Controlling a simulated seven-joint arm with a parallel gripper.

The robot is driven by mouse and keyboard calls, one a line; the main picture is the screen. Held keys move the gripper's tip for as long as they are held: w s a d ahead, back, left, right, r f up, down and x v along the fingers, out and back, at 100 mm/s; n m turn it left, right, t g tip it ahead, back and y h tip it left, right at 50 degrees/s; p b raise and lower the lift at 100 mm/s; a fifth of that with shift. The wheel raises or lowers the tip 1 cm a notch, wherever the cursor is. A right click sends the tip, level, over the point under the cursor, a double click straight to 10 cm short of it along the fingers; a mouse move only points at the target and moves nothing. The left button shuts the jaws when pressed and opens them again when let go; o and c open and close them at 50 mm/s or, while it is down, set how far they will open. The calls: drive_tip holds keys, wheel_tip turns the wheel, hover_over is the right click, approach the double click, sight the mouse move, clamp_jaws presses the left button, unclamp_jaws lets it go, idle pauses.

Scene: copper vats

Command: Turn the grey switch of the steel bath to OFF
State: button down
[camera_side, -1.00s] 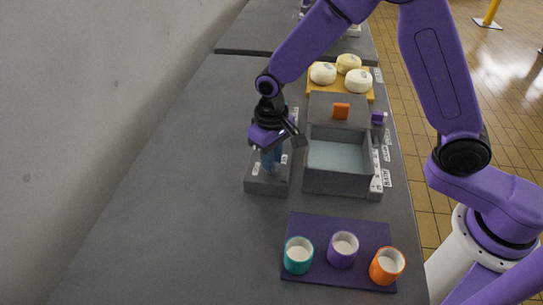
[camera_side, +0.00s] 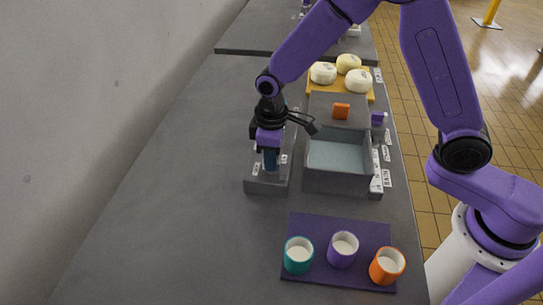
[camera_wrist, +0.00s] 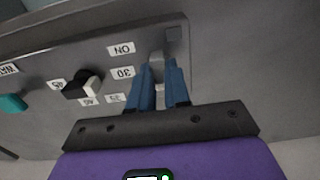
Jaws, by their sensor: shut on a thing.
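The steel bath (camera_side: 335,182) is a grey open box of pale liquid in the side view. A low grey control housing (camera_side: 266,187) stands against its left side. My gripper (camera_side: 270,168) points down at this housing. In the wrist view, my gripper's blue fingers (camera_wrist: 160,88) are shut on the grey switch (camera_wrist: 157,68), which shows as a small grey piece between the fingertips. An ON label (camera_wrist: 121,49) lies just left of the switch. I cannot read an OFF label in the wrist view. The switch is hidden behind the fingers in the side view.
A black-and-white dial (camera_wrist: 83,87) with number labels sits left of the fingers, and a teal knob (camera_wrist: 12,102) lies farther left. A purple tray (camera_side: 340,225) with three cups stands in front. A yellow board (camera_side: 313,91) with round cheeses is behind. Counter at left is clear.

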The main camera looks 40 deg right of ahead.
idle(0.4)
drive_tip(key=c, duration=1.1)
unclamp_jaws()
drive_tip(key=shift+r, duration=0.1)
wheel_tip(320, 180, up, 17)
drive_tip(key=shift+r, duration=0.15)
drive_tip(key=s+d+f+n, duration=0.1)
drive_tip(key=s+d+f, duration=0.1)
drive_tip(key=s+d, duration=0.3)
drive_tip(key=s+d+f+n, duration=0.1)
drive_tip(key=s+d, duration=0.5)
drive_tip(key=s, duration=0.6)
drive_tip(key=s+d+f+n, duration=0.1)
drive_tip(key=s+d+f, duration=0.2)
drive_tip(key=s, duration=0.6)
drive_tip(key=shift+d+n, duration=0.3)
drive_tip(key=shift+d, duration=1)
